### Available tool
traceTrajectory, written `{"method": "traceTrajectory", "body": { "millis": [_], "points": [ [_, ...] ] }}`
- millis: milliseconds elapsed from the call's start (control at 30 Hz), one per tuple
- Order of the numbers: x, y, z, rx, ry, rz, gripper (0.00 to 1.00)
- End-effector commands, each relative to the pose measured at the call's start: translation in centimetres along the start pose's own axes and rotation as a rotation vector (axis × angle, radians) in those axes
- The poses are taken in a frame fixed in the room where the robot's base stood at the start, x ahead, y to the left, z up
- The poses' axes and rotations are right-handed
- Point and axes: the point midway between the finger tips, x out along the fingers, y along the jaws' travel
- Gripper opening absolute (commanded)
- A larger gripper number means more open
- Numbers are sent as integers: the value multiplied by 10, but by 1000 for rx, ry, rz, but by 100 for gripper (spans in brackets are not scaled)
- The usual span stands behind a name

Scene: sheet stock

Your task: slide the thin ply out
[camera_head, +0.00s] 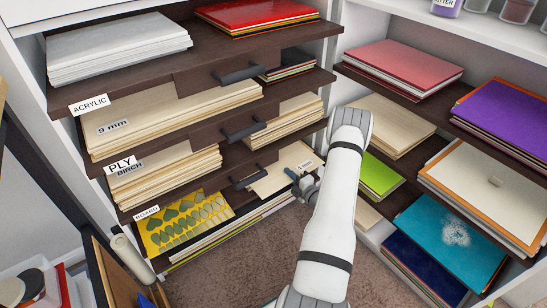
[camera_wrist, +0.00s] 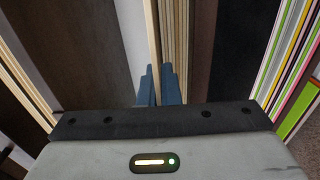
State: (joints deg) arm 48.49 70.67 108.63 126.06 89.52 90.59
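The thin ply (camera_head: 283,171) is a pale sheet with a small white label at its front edge. It lies in the lower right bay of the left rack, and its back part is hidden under the shelf above. My gripper (camera_head: 303,183) is at its front edge. In the wrist view the sheet shows edge-on as a pale strip (camera_wrist: 152,40) running between my two blue fingertips (camera_wrist: 157,86). The fingers sit close against both sides of it, shut on its edge. A stack of tan sheets (camera_wrist: 175,38) is just to the right of the strip there.
Dark shelves with bar handles (camera_head: 250,177) are just above and left of my gripper. Birch ply (camera_head: 165,175) and patterned board (camera_head: 185,222) fill the left bays. The right rack holds green sheets (camera_head: 378,177) and a teal stack (camera_head: 450,238). Carpet floor (camera_head: 235,265) is clear in front.

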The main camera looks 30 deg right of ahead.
Motion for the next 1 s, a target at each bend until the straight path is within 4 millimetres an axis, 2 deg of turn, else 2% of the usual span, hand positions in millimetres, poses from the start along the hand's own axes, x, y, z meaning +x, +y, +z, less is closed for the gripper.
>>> {"method": "traceTrajectory", "body": {
  "millis": [433,1000],
  "points": [
    [-2,3,0,0,0,2,0],
    [-43,3,1,-1,-2,1,0]
  ]
}}
